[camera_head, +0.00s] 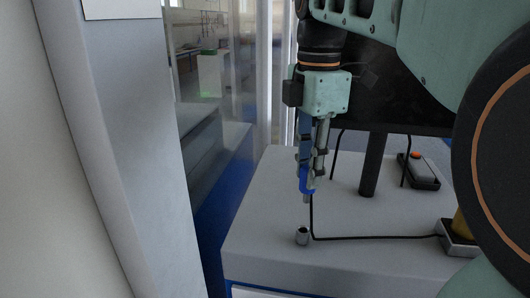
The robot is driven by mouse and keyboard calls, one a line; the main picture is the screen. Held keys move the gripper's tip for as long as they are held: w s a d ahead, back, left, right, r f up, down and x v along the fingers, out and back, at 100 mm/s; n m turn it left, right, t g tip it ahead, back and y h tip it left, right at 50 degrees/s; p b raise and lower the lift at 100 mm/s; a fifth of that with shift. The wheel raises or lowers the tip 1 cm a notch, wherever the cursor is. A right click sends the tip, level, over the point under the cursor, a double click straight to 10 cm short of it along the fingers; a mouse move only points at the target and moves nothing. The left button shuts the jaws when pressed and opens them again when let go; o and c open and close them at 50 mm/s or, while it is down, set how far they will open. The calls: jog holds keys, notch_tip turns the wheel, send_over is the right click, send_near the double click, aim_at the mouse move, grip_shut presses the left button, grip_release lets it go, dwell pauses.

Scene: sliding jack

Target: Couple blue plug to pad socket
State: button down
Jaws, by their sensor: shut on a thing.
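My gripper (309,178) points down above the light grey table top. It is shut on the blue plug (305,184), which shows between and just below the fingers. A small dark tip sticks out under the plug. The plug hangs above and apart from a short metal cylinder (302,236), which looks like the socket, standing near the table's front edge. The cylinder has a dark opening on top. A pad around it cannot be made out.
A black cable (375,237) runs across the table (270,205) to a box with a yellow part (458,236). A black post (373,165) carries a dark panel (400,100). A device with a red button (418,168) lies at right. A pale pillar (120,150) stands left.

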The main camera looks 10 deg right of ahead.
aim_at(306, 202)
notch_tip(306, 202, down, 6)
jog(key=b, duration=0.4)
jog(key=shift+r, duration=0.2)
jog(key=shift+f, duration=0.1)
jog(key=shift+p, duration=0.55)
dwell(1.3)
jog(key=shift+f+b, duration=1.4)
jog(key=shift+f, duration=0.65)
jog(key=c, duration=1.6)
grip_release()
notch_tip(306, 202, up, 12)
jog(key=shift+r, duration=0.1)
